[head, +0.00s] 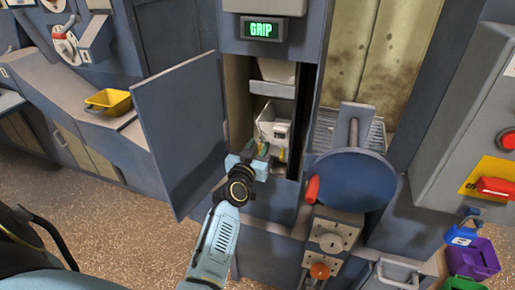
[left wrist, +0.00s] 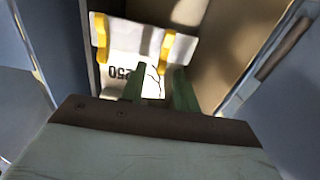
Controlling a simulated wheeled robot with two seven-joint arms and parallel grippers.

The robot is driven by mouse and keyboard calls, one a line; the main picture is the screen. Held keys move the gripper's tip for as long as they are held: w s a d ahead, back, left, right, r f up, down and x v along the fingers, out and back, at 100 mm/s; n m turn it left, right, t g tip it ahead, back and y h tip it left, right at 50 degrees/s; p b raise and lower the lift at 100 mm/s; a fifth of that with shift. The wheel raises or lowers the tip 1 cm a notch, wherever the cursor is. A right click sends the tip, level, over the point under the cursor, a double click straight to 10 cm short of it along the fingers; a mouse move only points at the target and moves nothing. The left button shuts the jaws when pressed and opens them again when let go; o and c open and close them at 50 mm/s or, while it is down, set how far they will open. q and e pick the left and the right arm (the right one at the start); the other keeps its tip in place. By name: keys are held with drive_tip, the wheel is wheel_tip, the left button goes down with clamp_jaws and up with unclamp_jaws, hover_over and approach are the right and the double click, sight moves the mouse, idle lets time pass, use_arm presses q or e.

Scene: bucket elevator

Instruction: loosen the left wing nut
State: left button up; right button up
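A white bucket (head: 270,117) hangs inside the open cabinet in the head view. Its face fills the upper middle of the left wrist view (left wrist: 128,65), with an upside-down number on it. Two yellow wing nuts show there, one at the picture's left (left wrist: 101,38) and one at its right (left wrist: 167,48). The number's inversion suggests the picture's right one is the left wing nut. My left gripper (left wrist: 158,70) has its green fingers apart, with that nut just beyond the gap between their tips. Whether they touch it is unclear. My right gripper is not in view.
The cabinet door (head: 180,130) stands open at left of my left arm. A blue round plate (head: 350,185) with a red handle is close on the right. A display (head: 261,29) above reads GRIP. Cabinet walls closely flank the bucket.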

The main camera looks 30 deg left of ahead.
use_arm(q)
clamp_jaws()
